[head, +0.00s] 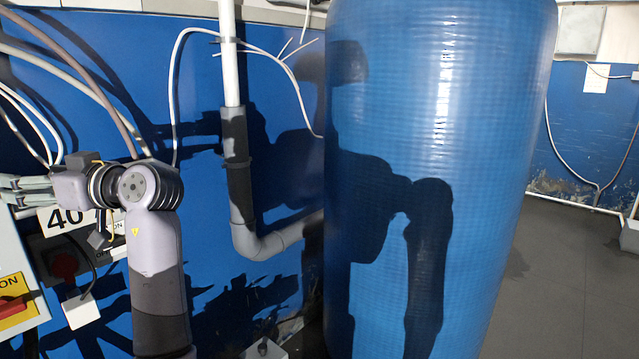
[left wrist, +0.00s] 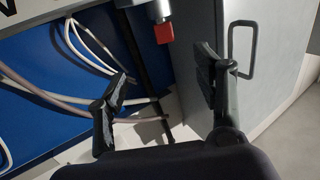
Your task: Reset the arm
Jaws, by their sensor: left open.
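My left arm stands upright at the left of the head view, with its wrist bent over. My left gripper (head: 14,190) points left, near the picture's left edge. In the left wrist view the two black fingers of the left gripper (left wrist: 158,98) are spread apart with nothing between them. My right arm and gripper are not in view.
A large blue tank (head: 430,170) fills the middle. A grey pipe (head: 237,170) runs down the blue wall beside it. A switch panel (head: 12,265) stands below the left gripper. The left wrist view shows a grey cabinet (left wrist: 265,95) and a red block (left wrist: 164,33). Floor is clear at right.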

